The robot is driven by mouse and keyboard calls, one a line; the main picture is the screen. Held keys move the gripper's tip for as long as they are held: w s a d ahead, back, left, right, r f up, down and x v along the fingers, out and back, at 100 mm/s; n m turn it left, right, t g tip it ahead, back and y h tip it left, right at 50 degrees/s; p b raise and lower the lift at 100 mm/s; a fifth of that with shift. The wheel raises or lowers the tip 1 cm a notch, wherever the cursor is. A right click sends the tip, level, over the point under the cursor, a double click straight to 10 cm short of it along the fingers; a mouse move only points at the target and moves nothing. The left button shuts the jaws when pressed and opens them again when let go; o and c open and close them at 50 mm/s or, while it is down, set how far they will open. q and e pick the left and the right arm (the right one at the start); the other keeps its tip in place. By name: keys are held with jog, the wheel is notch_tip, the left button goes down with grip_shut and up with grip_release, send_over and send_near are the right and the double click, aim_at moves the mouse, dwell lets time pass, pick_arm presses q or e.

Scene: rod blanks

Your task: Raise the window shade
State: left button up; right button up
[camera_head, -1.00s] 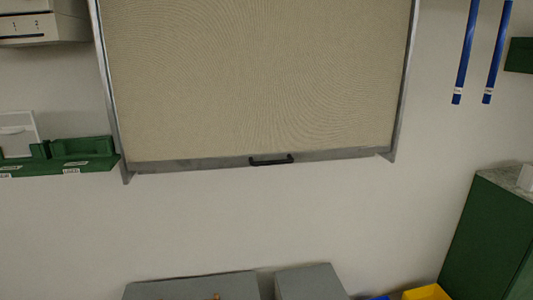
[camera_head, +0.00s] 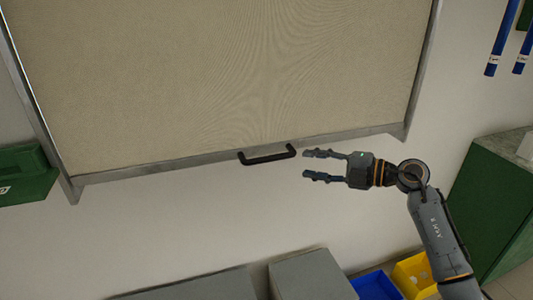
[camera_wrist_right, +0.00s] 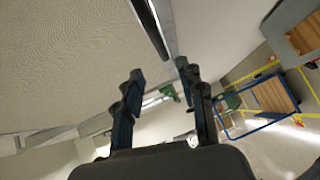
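The window shade (camera_head: 220,75) is a beige panel in a grey metal frame on the wall, fully lowered over the area in view. A black bar handle (camera_head: 268,157) sits on its bottom rail. My right gripper (camera_head: 312,166) is open and empty, just right of the handle with its fingers pointing left towards it. In the right wrist view the two fingers (camera_wrist_right: 158,85) are apart, with the black handle (camera_wrist_right: 150,27) beyond them at the top and the shade (camera_wrist_right: 65,60) at left. My left gripper is not in view.
Grey boxes (camera_head: 310,275) stand below the shade, with a blue bin (camera_head: 375,286) and a yellow bin (camera_head: 412,272) beside them. A green cabinet (camera_head: 500,195) stands at right and a green container (camera_head: 25,172) at left. Blue rods (camera_head: 503,40) hang at upper right. The wall below the handle is clear.

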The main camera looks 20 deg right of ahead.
aim_at(274, 159)
jog(key=x, duration=0.2)
jog(key=p+x, duration=0.1)
jog(key=x, duration=0.2)
jog(key=shift+w+a+r, duration=0.15)
jog(key=shift+a+r, duration=0.05)
jog(key=shift+a, duration=0.15)
jog(key=p+x, duration=0.1)
jog(key=x, duration=0.4)
jog(key=shift+w+a+f, duration=0.15)
jog(key=shift+w+a, duration=0.05)
jog(key=shift+w+a+f, duration=0.1)
jog(key=shift+w+a, duration=0.1)
jog(key=shift+w+a+f, duration=0.1)
jog(key=shift+w+a, duration=0.1)
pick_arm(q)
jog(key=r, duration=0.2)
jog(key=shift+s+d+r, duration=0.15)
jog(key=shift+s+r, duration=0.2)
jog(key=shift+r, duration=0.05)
pick_arm(e)
grip_shut()
